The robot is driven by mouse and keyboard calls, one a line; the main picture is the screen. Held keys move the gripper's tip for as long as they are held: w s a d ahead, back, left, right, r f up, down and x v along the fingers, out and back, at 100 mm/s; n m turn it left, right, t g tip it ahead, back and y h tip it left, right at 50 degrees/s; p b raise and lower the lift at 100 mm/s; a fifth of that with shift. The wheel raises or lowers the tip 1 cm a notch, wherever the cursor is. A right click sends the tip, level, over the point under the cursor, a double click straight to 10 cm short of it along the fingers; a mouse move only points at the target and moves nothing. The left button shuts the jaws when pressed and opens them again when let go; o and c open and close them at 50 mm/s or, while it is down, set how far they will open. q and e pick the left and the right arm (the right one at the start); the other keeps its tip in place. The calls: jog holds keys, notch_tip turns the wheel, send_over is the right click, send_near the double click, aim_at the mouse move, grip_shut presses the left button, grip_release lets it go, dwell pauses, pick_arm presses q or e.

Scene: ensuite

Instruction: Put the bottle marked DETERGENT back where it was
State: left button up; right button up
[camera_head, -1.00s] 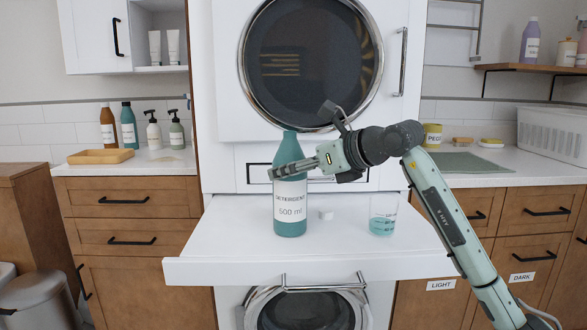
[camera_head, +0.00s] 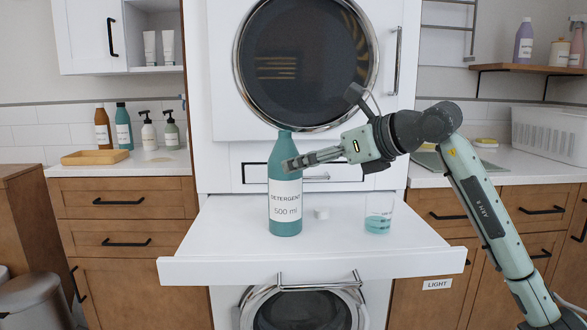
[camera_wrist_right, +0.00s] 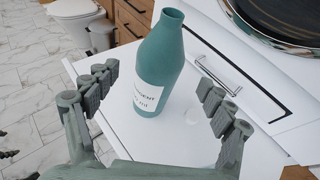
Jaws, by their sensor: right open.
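The teal bottle marked DETERGENT (camera_head: 285,205) stands upright on the white pull-out shelf (camera_head: 225,255) between the two machines. Its mouth looks uncapped in the right wrist view (camera_wrist_right: 158,75). My right gripper (camera_head: 290,164) is open at the bottle's upper right side in the head view. In the right wrist view its fingers (camera_wrist_right: 160,88) are spread to either side with the bottle ahead between them, apart from both. A small white cap (camera_head: 321,213) and a clear cup (camera_head: 379,212) with teal liquid stand to the right of the bottle. My left gripper is not in view.
On the left counter are a wooden tray (camera_head: 95,157), a brown bottle (camera_head: 102,127), another teal bottle (camera_head: 124,127) and two pump bottles. A white basket (camera_head: 550,135) stands on the right counter. The shelf's left part is clear.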

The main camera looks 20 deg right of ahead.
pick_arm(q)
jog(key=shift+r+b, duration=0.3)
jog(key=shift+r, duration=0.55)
pick_arm(e)
jog(key=v, duration=0.5)
jog(key=shift+s+d+r, duration=0.1)
jog(key=shift+s+d, duration=0.1)
jog(key=shift+s, duration=0.15)
